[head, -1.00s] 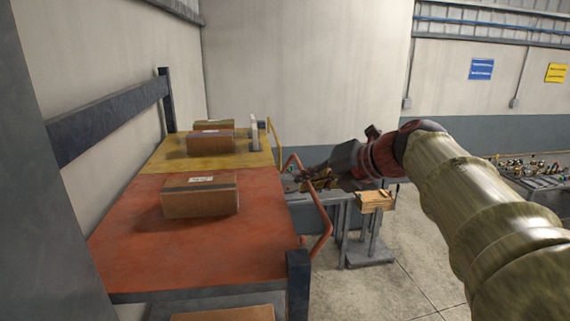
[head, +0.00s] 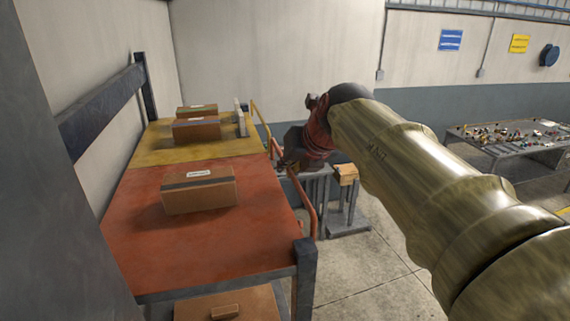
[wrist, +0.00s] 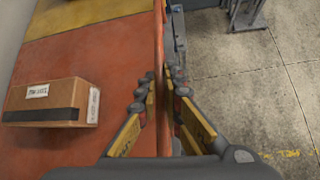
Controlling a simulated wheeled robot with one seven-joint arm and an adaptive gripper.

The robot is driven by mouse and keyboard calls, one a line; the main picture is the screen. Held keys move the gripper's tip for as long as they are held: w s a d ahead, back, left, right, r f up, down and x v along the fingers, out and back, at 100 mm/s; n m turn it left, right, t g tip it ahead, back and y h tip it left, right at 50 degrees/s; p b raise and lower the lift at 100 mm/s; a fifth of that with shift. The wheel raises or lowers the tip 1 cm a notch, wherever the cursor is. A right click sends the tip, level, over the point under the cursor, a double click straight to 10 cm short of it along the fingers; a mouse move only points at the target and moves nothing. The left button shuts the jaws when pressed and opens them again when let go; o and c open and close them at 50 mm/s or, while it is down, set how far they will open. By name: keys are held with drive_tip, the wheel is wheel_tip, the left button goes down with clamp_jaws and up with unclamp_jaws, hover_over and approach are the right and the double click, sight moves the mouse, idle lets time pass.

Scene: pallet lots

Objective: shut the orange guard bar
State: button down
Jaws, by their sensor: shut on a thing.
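The orange guard bar (head: 304,200) is along the right edge of the red-orange deck in the head view, with its near end bent down by the corner post. In the wrist view the bar (wrist: 158,35) runs up the middle of the picture, beside the deck's edge. My gripper (wrist: 162,78) is shut on it, with a yellow-marked finger on each side. In the head view my wrist hides the fingers and the middle of the bar.
The red-orange deck (head: 240,228) carries a cardboard box (head: 199,195). Beyond it, a yellow deck (head: 160,151) holds more boxes and has a yellow bar (head: 260,123). A dark corner post (head: 305,275) stands near. A wooden crate (head: 346,174) sits on a stand to the right. Open floor lies right.

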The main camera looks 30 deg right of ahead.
drive_tip(key=shift+f, duration=0.15)
drive_tip(key=c, duration=2.2)
unclamp_jaws()
drive_tip(key=shift+a, duration=0.15)
drive_tip(key=shift+s+r, duration=0.2)
drive_tip(key=shift+r, duration=0.15)
drive_tip(key=v, duration=1.1)
drive_tip(key=shift+s+r, duration=0.1)
drive_tip(key=shift+s, duration=0.05)
